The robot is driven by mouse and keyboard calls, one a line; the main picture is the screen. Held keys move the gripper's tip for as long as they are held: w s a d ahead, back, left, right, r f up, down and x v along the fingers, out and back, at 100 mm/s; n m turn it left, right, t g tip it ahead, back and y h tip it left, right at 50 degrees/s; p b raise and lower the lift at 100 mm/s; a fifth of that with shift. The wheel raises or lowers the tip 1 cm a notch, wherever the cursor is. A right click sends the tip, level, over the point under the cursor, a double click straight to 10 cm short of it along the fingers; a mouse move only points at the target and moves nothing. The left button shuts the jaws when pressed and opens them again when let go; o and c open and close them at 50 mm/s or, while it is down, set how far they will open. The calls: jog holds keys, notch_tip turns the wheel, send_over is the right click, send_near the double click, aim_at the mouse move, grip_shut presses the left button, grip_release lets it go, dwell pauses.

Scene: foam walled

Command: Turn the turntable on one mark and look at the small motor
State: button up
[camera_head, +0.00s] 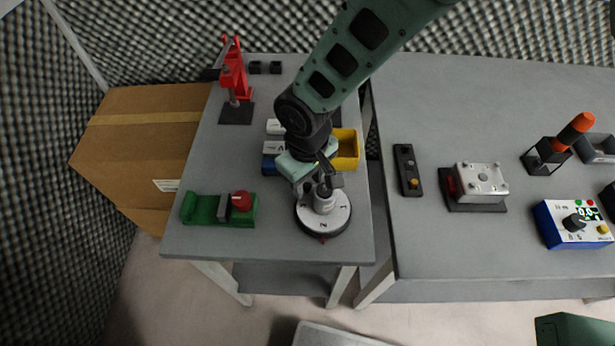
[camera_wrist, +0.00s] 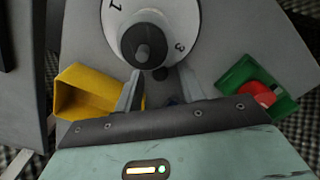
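The turntable (camera_head: 341,221) is a white numbered disc on a dark base near the front right corner of the left bench. In the wrist view the disc (camera_wrist: 187,18) shows a 1 at left and a 3 at right. The small motor (camera_head: 324,203), a grey cylinder, stands upright at its middle; the wrist view shows its round top and stub shaft (camera_wrist: 143,52). My gripper (camera_head: 322,183) is over the back of the disc. In the wrist view its two fingers (camera_wrist: 160,76) are apart with nothing visible between them, beside the motor; I cannot tell whether they touch it.
A green fixture with a red knob (camera_head: 212,210) stands left of the turntable. A yellow bin (camera_head: 347,149) is behind it. A red press (camera_head: 236,75) is at the back left. The right bench holds a metal box (camera_head: 481,181) and a blue meter (camera_head: 572,224).

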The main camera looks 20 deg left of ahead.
grip_shut()
